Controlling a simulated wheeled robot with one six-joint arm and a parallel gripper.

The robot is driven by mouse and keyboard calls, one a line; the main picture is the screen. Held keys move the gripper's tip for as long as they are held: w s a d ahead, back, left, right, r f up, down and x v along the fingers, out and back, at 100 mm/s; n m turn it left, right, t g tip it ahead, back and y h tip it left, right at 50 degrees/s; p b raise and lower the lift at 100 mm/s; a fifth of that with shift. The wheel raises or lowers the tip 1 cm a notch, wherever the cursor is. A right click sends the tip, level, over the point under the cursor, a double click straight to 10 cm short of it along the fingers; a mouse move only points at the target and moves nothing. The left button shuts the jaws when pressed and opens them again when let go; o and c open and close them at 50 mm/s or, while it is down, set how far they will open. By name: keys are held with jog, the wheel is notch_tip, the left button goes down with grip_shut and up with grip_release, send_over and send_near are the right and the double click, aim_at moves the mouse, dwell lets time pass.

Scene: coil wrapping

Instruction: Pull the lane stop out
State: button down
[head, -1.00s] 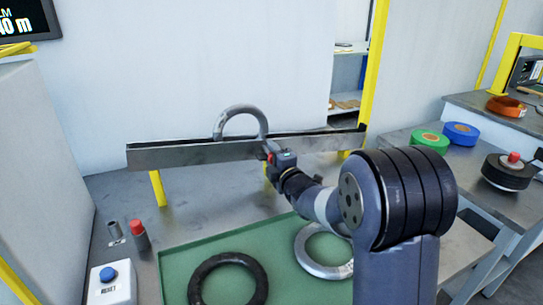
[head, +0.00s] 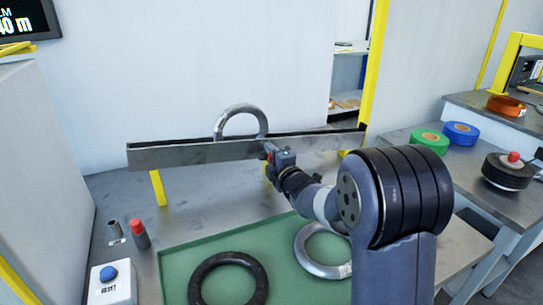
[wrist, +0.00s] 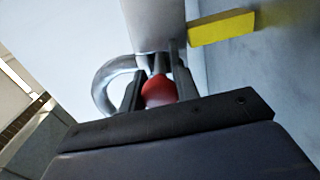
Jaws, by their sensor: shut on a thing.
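My gripper (head: 268,153) is at the front face of the grey lane rail (head: 190,152), near its middle. In the wrist view my gripper (wrist: 158,90) is shut on the red knob of the lane stop (wrist: 159,91), with a dark finger on each side. A short metal pin shows beyond the knob, towards the rail. A grey metal ring (head: 241,119) stands upright in the lane, just behind and left of my gripper. Its curve also shows in the wrist view (wrist: 105,82). How far the pin sits in the rail is hidden.
A green mat (head: 190,260) below the rail holds a black ring (head: 200,280) and a silver ring (head: 312,262). A red-capped cylinder (head: 140,235) and a white box with a blue button (head: 108,285) stand at left. Tape rolls (head: 430,141) lie on the right table.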

jog(key=shift+s+f, duration=0.1)
jog(key=shift+s, duration=0.05)
jog(key=b+v, duration=0.2)
jog(key=v, duration=0.2)
dwell(0.4)
jog(key=c, duration=1.1)
grip_release()
jog(key=shift+o, duration=0.2)
jog(key=shift+s, duration=0.1)
jog(key=v, duration=1)
jog(key=shift+s+d, duration=0.25)
jog(key=shift+s, duration=0.1)
